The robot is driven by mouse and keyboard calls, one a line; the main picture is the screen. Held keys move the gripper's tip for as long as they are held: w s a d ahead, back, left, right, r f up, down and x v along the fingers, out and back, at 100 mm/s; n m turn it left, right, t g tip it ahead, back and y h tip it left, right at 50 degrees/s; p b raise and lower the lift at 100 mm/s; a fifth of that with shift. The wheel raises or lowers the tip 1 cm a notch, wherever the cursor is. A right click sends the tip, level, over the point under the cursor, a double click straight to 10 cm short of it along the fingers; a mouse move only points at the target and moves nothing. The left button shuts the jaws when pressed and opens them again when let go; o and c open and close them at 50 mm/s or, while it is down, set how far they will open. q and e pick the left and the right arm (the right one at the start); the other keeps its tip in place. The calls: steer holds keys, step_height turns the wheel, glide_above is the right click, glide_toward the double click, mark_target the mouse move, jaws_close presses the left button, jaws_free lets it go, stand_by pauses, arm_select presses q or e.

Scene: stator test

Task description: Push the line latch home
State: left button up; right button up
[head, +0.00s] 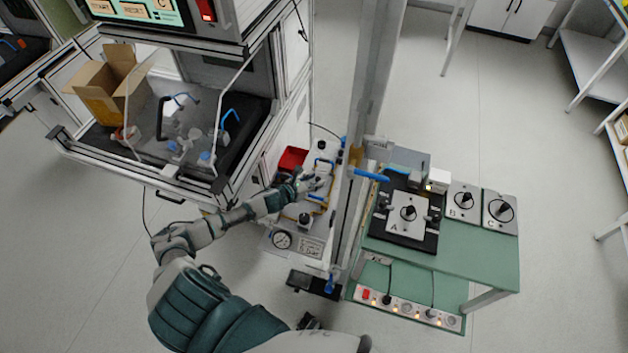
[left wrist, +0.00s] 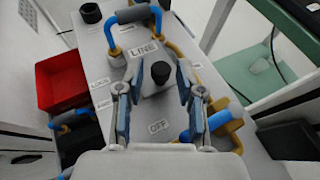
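The line latch (left wrist: 160,75) is a black knob on a grey block, between a LINE label (left wrist: 144,50) and an OFF label (left wrist: 158,126) on a light grey panel (left wrist: 95,48). In the left wrist view my left gripper (left wrist: 159,88) is open, with one finger on each side of the knob. Gaps show between fingers and knob; I cannot tell whether anything touches. In the head view my left gripper (head: 312,183) reaches over the panel and hides the latch. My right gripper is not in view.
A blue-and-yellow pipe handle (left wrist: 132,16) stands beyond the latch, and another blue-and-yellow fitting (left wrist: 218,118) is at its right. A red bin (left wrist: 62,80) is at the left. In the head view a tall grey post (head: 368,85) and a green bench (head: 475,265) stand right of the panel.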

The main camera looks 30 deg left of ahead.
arm_select(q)
jaws_close()
steer(key=shift+w+a, duration=0.1)
steer(key=shift+w, duration=0.2)
steer(key=shift+w+a+b, duration=0.25)
steer(key=shift+w+b, duration=0.2)
steer(key=shift+w, duration=0.55)
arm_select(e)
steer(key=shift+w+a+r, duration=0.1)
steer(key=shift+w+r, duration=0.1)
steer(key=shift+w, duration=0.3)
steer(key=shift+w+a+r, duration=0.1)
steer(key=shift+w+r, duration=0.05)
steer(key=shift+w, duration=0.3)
arm_select(q)
steer(key=shift+o, duration=2.2)
jaws_free()
steer(key=shift+w, duration=0.1)
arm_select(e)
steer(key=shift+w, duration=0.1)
arm_select(q)
steer(key=v, duration=1)
steer(key=shift+s+a+f, duration=0.15)
steer(key=shift+s+f, duration=0.05)
steer(key=shift+s, duration=0.1)
steer(key=shift+s+a+r, duration=0.15)
steer(key=shift+s+r, duration=0.25)
steer(key=shift+s, duration=0.2)
steer(key=shift+s, duration=0.1)
